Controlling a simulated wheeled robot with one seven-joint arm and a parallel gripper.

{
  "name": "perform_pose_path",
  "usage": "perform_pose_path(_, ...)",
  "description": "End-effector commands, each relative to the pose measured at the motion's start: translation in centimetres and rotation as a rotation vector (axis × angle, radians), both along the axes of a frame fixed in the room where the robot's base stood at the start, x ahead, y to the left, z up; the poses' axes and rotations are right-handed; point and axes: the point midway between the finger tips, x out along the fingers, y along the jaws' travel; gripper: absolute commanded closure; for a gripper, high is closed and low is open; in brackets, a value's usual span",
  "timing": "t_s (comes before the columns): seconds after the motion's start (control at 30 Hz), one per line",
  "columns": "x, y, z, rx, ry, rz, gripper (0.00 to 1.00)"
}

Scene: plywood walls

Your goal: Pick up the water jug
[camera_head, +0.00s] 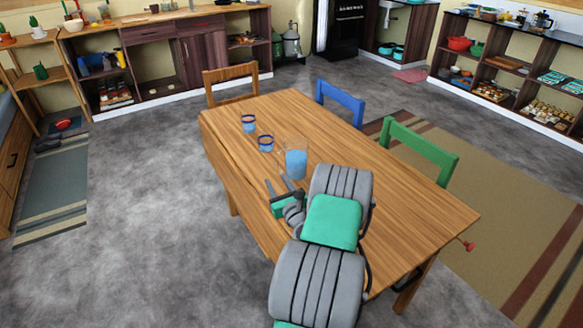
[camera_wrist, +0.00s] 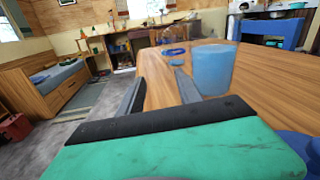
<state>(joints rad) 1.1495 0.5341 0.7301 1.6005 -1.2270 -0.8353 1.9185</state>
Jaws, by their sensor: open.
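The water jug (camera_head: 296,163) is clear, with blue water in its lower part, and stands upright on the wooden table (camera_head: 400,215). In the wrist view the jug (camera_wrist: 213,70) is close ahead, to the right of the right finger and not between the fingers. My gripper (camera_head: 278,183) is open and empty, near the table's left edge, on the near left side of the jug. In the wrist view my gripper (camera_wrist: 158,76) has its fingers spread, pointing forward. Whether the right finger touches the jug cannot be told.
Two blue-rimmed glasses (camera_head: 249,124) (camera_head: 265,144) stand beyond the jug on the table. Around the table are a wooden chair (camera_head: 230,73), a blue chair (camera_head: 341,99) and a green chair (camera_head: 420,146). The floor (camera_head: 130,235) left of the table is clear.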

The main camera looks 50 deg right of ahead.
Motion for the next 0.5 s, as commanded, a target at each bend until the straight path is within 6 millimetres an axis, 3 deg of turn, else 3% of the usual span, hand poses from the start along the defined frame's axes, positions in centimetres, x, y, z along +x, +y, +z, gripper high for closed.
perform_pose_path(0.07,-0.3,-1.3,-0.2,0.043,-0.039,-0.037,0.59)
perform_pose_path(0.5,5.2,-4.9,-0.2,0.045,-0.042,-0.036,0.59)
